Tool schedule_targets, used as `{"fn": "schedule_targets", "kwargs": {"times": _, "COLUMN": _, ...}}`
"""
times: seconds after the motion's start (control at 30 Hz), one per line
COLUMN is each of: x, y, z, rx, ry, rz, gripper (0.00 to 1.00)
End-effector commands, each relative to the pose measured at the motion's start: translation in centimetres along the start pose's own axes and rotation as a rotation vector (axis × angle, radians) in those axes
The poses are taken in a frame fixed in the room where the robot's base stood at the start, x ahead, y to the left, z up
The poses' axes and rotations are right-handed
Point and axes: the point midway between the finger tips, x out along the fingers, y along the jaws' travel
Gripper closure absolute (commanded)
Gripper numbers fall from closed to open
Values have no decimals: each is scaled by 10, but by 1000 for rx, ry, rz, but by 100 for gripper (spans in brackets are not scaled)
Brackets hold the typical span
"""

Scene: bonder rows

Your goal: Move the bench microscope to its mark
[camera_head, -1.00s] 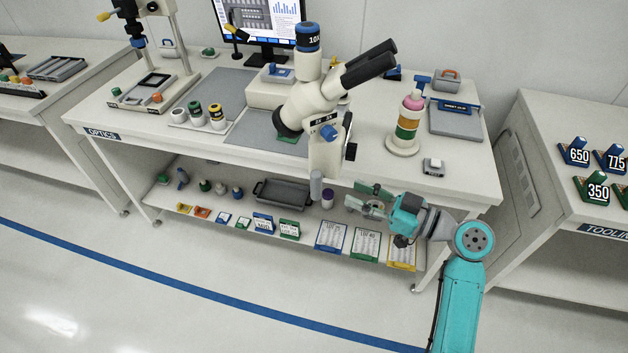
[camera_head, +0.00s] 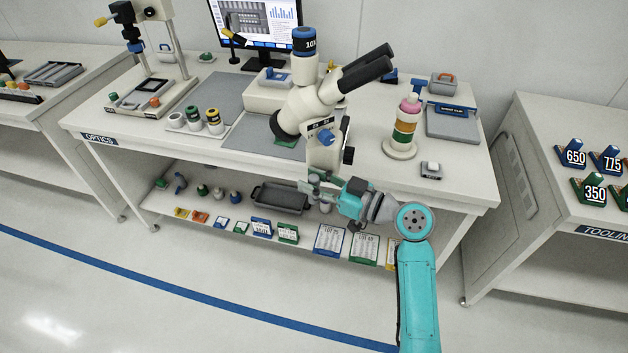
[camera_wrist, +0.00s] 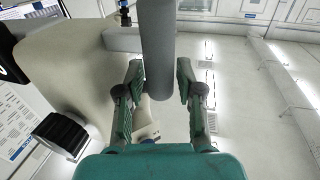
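The bench microscope (camera_head: 318,110) is cream white, with black eyepieces and a blue-ringed 10X top. It stands over the front of the optics bench (camera_head: 375,172), and its foot is hard to make out. A grey upright post hangs at its lower front, and this post (camera_wrist: 157,45) fills the middle of the wrist view. My gripper (camera_head: 313,187) is at the post, just in front of the bench edge. In the wrist view, the green fingers of my gripper (camera_wrist: 160,82) stand on either side of the post, with a slight gap at the right. I cannot single out the mark.
Right of the microscope stand a stacked-ring tower (camera_head: 403,130), a small grey block (camera_head: 430,170) and a grey pad (camera_head: 453,124). Left are several small jars (camera_head: 194,118) and a camera stand (camera_head: 150,98). A shelf with a dark tray (camera_head: 281,196) lies below. The floor in front is clear.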

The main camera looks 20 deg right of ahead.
Motion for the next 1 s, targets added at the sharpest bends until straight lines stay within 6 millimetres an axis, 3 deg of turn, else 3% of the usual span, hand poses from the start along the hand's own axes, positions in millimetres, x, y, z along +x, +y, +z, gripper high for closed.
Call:
{"fn": "schedule_targets", "kwargs": {"times": 0.13, "x": 0, "y": 0, "z": 0, "rx": 0, "ry": 0, "rz": 0, "gripper": 63}}
{"fn": "schedule_targets", "kwargs": {"times": 0.3, "x": 0, "y": 0, "z": 0, "rx": 0, "ry": 0, "rz": 0, "gripper": 100}}
{"fn": "schedule_targets", "kwargs": {"times": 0.67, "x": 3, "y": -1, "z": 0, "rx": -1, "ry": -1, "rz": 9, "gripper": 100}}
{"fn": "schedule_targets", "kwargs": {"times": 1.0, "x": 34, "y": -10, "z": 0, "rx": -3, "ry": 1, "rz": 98, "gripper": 100}}
